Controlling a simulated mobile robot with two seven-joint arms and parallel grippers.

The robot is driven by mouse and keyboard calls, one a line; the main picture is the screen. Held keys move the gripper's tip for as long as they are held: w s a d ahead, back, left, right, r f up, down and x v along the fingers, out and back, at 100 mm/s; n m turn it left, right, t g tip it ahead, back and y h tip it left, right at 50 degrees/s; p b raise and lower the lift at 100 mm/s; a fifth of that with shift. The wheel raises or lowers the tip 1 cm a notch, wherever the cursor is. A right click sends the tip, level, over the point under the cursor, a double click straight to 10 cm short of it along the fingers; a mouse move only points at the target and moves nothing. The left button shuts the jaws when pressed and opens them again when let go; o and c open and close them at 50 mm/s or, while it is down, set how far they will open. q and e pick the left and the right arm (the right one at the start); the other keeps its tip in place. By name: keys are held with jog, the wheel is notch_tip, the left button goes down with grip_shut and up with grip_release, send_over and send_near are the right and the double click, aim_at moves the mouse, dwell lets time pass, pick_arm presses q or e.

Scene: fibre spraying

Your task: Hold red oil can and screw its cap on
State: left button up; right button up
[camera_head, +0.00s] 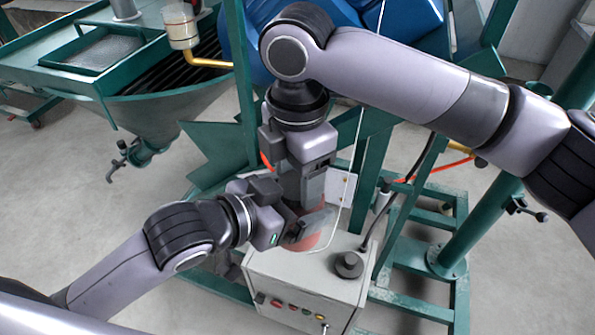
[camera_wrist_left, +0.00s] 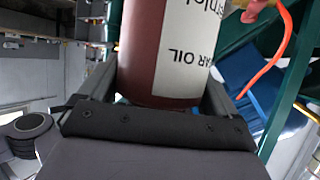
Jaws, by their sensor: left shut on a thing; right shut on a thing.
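The red oil can (camera_head: 320,238) shows in the head view above the grey control box, mostly hidden by my grippers. My left gripper (camera_head: 296,228) is shut on the can from the left side. In the left wrist view the can (camera_wrist_left: 141,48) sits between the two fingers, with a white label (camera_wrist_left: 192,48) whose "OIL" lettering appears upside down. My right gripper (camera_head: 300,198) points down from above, right over the can, and is shut at its top. The cap is hidden between the right fingers, so how it sits on the can cannot be seen.
Green frame posts (camera_head: 480,222) stand to the right and behind. A green hopper (camera_head: 150,110) stands at the left. An orange hose (camera_wrist_left: 277,53) runs near the can.

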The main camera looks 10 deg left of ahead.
jog(key=m, duration=0.5)
jog(key=o, duration=1.2)
jog(key=shift+r, duration=2.25)
jog(key=shift+c, duration=0.5)
